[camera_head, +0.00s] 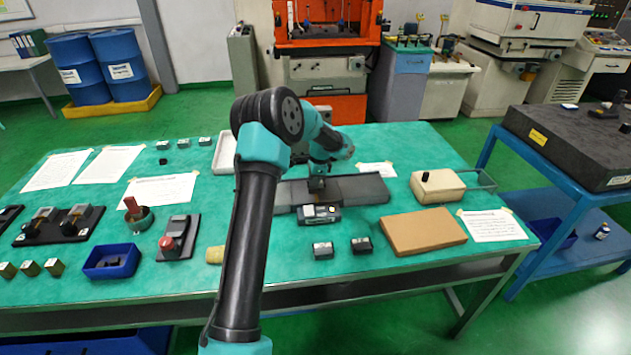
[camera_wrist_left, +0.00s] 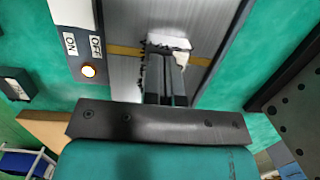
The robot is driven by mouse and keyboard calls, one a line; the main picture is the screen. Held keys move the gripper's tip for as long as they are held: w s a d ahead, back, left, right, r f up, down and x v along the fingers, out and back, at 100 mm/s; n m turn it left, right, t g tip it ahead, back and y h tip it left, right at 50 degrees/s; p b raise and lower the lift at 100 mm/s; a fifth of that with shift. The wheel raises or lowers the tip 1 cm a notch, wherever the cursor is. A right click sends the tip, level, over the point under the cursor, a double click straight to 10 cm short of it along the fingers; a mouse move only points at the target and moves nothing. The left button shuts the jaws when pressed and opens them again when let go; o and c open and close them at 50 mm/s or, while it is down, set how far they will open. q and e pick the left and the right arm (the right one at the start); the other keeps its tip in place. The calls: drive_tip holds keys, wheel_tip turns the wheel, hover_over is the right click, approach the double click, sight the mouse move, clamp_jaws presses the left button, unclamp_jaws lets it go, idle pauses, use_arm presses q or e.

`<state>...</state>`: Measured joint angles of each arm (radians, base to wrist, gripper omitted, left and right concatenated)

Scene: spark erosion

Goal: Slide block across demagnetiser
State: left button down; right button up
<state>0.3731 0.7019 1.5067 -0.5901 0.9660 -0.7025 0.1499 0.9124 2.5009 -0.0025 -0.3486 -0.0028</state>
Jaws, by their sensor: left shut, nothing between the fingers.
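The demagnetiser (camera_head: 362,189) is a long dark flat plate in the middle of the green table. In the left wrist view its grey top (camera_wrist_left: 120,72) has a brass strip across it. The arm hides the plate's left part in the head view.
Two small dark blocks (camera_head: 322,250) (camera_head: 361,245) sit in front of the demagnetiser. A brown board (camera_head: 422,231) and a cream box (camera_head: 437,185) are to the right. A blue bin (camera_head: 110,262) and a red-button box (camera_head: 177,238) are left.

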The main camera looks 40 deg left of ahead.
use_arm(q)
drive_tip(key=shift+d+r, duration=0.15)
drive_tip(key=shift+r, duration=0.05)
drive_tip(key=shift+r, duration=0.2)
drive_tip(key=shift+r, duration=0.2)
drive_tip(key=w+d, duration=0.2)
drive_tip(key=w, duration=0.1)
drive_tip(key=w+d, duration=0.5)
drive_tip(key=w, duration=0.1)
drive_tip(key=shift+d, duration=0.4)
idle(0.4)
